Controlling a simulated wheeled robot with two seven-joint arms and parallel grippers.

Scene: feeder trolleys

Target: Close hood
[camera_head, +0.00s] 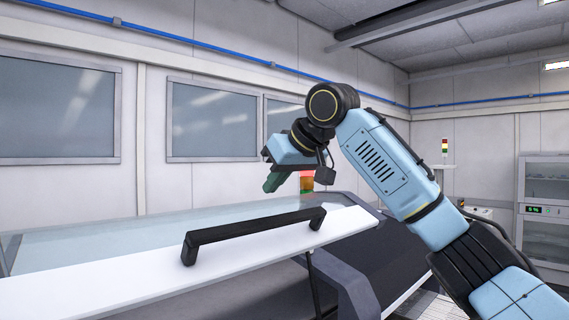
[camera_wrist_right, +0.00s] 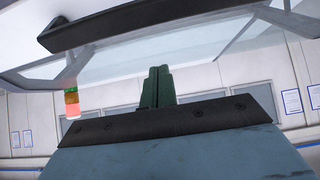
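The hood (camera_head: 130,281) has a white front edge and a glass top, and it stands raised above a dark grey body, with a thin dark strut below its edge. A black bar handle (camera_head: 255,232) is fixed on the white edge. The handle also shows at the top of the wrist view (camera_wrist_right: 130,22), beside the glass. My right gripper (camera_head: 273,183) is above and behind the handle's right end in the head view, apart from it. Its green fingers (camera_wrist_right: 157,86) are together with nothing between them. My left gripper is not in view.
A signal light (camera_head: 307,182) with red and orange sections stands behind the hood near my right gripper. A wall with windows (camera_head: 213,121) runs behind. A cabinet (camera_head: 543,205) stands at the far right. The space above the handle is free.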

